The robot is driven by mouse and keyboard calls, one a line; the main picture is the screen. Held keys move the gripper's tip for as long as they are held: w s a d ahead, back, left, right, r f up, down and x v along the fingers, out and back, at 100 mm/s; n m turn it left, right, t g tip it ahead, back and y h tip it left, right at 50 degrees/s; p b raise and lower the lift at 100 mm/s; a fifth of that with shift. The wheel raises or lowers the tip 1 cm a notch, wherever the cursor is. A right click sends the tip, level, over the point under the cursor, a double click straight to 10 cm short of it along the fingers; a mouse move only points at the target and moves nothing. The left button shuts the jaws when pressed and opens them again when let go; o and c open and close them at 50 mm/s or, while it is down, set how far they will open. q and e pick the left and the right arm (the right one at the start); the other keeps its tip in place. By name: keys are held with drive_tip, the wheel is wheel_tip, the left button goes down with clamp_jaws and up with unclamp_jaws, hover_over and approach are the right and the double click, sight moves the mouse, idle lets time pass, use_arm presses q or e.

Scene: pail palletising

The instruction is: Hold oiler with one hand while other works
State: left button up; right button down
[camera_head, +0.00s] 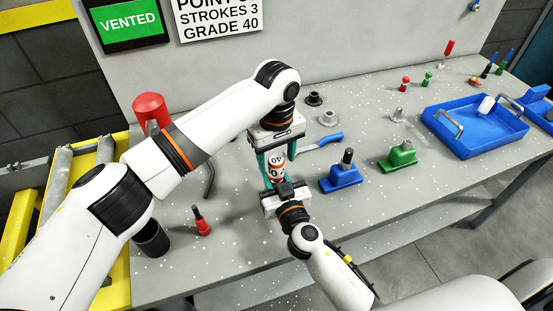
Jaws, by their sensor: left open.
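A small red and white can marked 40 (277,171), which looks like the oiler, stands upright between my two grippers near the middle of the bench. My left gripper (277,160) reaches down over it from above. Its teal fingers are open, one on each side of the can's upper part. My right gripper (280,184) comes in from the front, low and close against the can. Its fingers are mostly hidden, so I cannot tell whether they grip the can. The can's lower part is partly covered by the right gripper.
A blue-handled tool (321,143), a blue block (340,178) and a green block (398,156) lie to the right. A blue tray (475,143) is farther right. A VENTED sign (131,24) hangs behind.

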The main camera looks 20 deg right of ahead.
use_arm(q)
wheel_tip(320, 180, up, 10)
drive_tip(key=shift+r, duration=0.25)
drive_tip(key=shift+w+a+f+n, duration=0.1)
drive_tip(key=shift+f+n, duration=0.15)
drive_tip(key=shift+n, duration=0.05)
drive_tip(key=shift+c, duration=0.5)
drive_tip(key=n+g+h, duration=0.5)
drive_tip(key=n+h, duration=0.1)
drive_tip(key=n, duration=0.1)
approach(275, 160)
drive_tip(key=f, duration=0.2)
drive_tip(key=s+d+f, duration=0.1)
drive_tip(key=shift+d+f, duration=0.1)
drive_tip(key=shift+f, duration=0.2)
drive_tip(key=s+n+t, duration=0.1)
drive_tip(key=n+t, duration=0.1)
drive_tip(key=n, duration=0.1)
drive_tip(key=s+f+n+t+h, duration=0.1)
drive_tip(key=n+t, duration=0.1)
drive_tip(key=n, duration=0.1)
drive_tip(key=s+f+n+t+h, duration=0.1)
drive_tip(key=s+n+t, duration=0.1)
drive_tip(key=n, duration=0.2)
drive_tip(key=shift+f, duration=0.1)
drive_tip(key=shift+x, duration=1.95)
